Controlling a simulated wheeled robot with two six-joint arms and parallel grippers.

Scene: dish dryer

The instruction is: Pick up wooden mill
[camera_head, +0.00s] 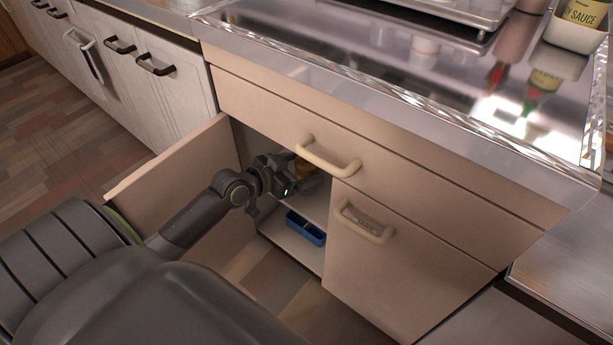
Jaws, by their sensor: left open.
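My left gripper (297,182) is inside the open lower cabinet, at the height of its upper shelf. Its jaws are open, though the fingers are small and dark in the shade. A brown, wood-coloured thing (304,168), likely the wooden mill, shows right at the gripper's fingers. Most of it is hidden by the gripper and the cabinet front, so I cannot tell whether the fingers touch it. My right gripper is not in view.
The cabinet door (180,165) stands open on the left; a closed door (400,275) is on the right. A drawer handle (328,158) juts out above the opening. A blue tray (305,229) lies on the cabinet floor.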

